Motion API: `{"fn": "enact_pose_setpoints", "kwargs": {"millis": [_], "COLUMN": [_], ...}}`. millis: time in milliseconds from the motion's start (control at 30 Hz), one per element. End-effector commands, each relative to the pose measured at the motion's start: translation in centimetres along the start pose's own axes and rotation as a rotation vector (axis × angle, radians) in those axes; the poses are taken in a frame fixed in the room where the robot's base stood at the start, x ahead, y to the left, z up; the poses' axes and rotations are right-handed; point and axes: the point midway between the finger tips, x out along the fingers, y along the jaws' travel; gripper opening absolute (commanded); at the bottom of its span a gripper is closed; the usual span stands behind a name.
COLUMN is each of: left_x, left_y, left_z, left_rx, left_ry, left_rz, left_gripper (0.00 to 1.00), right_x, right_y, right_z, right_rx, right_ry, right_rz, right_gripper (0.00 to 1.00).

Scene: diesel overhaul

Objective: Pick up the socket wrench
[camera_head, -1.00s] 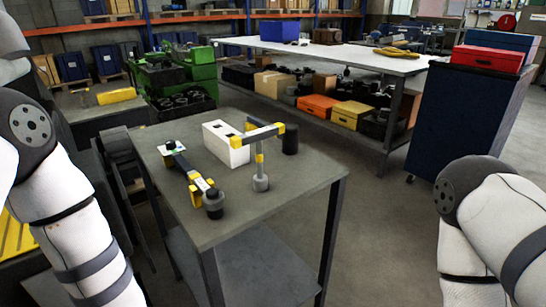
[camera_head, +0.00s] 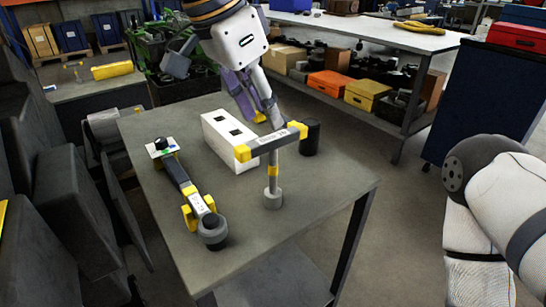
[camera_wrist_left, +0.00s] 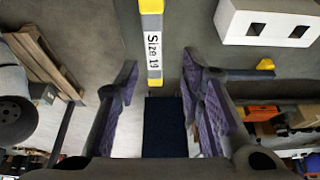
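A socket wrench (camera_head: 274,175) stands upright on the grey table, its grey socket down and its bar with yellow ends on top. The bar reads "Size 19" in the left wrist view (camera_wrist_left: 154,55). My left gripper (camera_head: 256,108) is open and empty, just behind and above the bar. In the left wrist view its two purple-padded fingers (camera_wrist_left: 165,95) are apart, with the bar's end in the gap between them in the picture; I see no contact. A second black and yellow tool (camera_head: 178,178) with a grey round end lies left on the table. My right gripper is out of view.
A white block (camera_head: 222,145) with square holes lies behind the wrench. A black cylinder (camera_head: 310,138) stands by the bar's right end. The table's (camera_head: 240,245) front is clear. A blue cabinet (camera_head: 480,95) stands at the right.

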Motion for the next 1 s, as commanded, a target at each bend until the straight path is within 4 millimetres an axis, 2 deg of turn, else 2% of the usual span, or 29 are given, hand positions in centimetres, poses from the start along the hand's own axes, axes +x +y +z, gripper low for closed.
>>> {"fn": "enact_pose_setpoints", "kwargs": {"millis": [33,133,367,533,633,833,867,1000], "left_x": [1.4,3.9,7.1,10.3,11.3,11.2,11.2,11.2], "left_y": [0.0,0.1,0.0,0.0,0.0,0.0,0.0,0.0], "left_z": [0.2,0.3,0.4,0.9,0.9,0.8,0.8,0.8], "left_rx": [0.0,-0.001,-0.002,-0.001,-0.002,-0.002,-0.002,-0.002], "left_ry": [-0.007,-0.009,-0.006,-0.005,-0.005,-0.002,-0.002,-0.003], "left_rz": [0.006,0.008,0.006,0.005,0.005,0.002,0.002,0.002], "left_gripper": [0.35,0.35,0.35,0.35,0.35,0.35,0.31,0.0], "right_x": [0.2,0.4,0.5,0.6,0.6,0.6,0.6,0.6], "right_y": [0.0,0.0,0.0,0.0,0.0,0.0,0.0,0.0], "right_z": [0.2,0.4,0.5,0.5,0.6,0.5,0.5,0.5], "right_rx": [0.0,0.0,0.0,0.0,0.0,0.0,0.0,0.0], "right_ry": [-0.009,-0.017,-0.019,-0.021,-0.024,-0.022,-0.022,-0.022], "right_rz": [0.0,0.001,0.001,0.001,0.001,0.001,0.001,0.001], "right_gripper": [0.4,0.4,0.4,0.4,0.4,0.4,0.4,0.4]}}
